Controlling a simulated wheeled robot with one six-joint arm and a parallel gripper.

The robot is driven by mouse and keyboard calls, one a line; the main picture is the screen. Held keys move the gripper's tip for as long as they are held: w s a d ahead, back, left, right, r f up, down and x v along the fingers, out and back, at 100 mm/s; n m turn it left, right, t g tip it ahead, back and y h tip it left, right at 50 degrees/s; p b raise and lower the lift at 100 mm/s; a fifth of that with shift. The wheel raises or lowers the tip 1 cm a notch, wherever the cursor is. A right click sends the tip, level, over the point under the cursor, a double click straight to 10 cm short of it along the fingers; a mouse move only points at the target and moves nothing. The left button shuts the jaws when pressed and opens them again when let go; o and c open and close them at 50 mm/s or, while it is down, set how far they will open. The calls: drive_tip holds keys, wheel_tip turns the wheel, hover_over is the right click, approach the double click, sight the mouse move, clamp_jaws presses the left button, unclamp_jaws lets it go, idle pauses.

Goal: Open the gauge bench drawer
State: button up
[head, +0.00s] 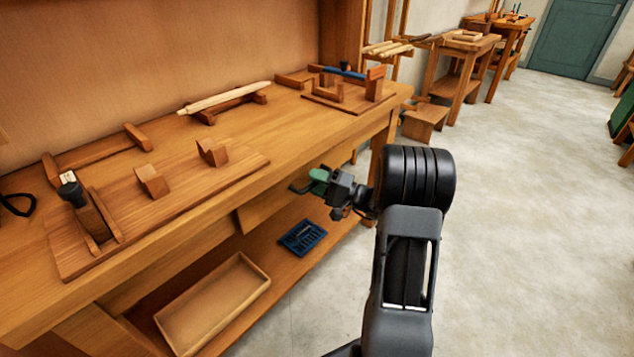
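The long wooden bench (300,122) runs from the lower left to the upper middle of the head view. Under its front edge is a wooden panel (265,211) that looks like the drawer; its handle cannot be made out. My gripper (306,184) is at the bench's front edge, by the right end of this panel. A small green part shows at the gripper's tip; I cannot tell whether it belongs to the gripper. The fingers are too small and overlapped to show whether they are open or shut, or whether they touch the drawer.
On the bench top are a wooden board with blocks (185,190), a pale rod on a stand (225,97) and another fixture board (350,103). The lower shelf holds a shallow wooden tray (215,305) and a blue tray (303,237). The floor (530,220) to the right is clear.

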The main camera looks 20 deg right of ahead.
clamp_jaws()
drive_tip(key=shift+d, duration=0.15)
idle(0.4)
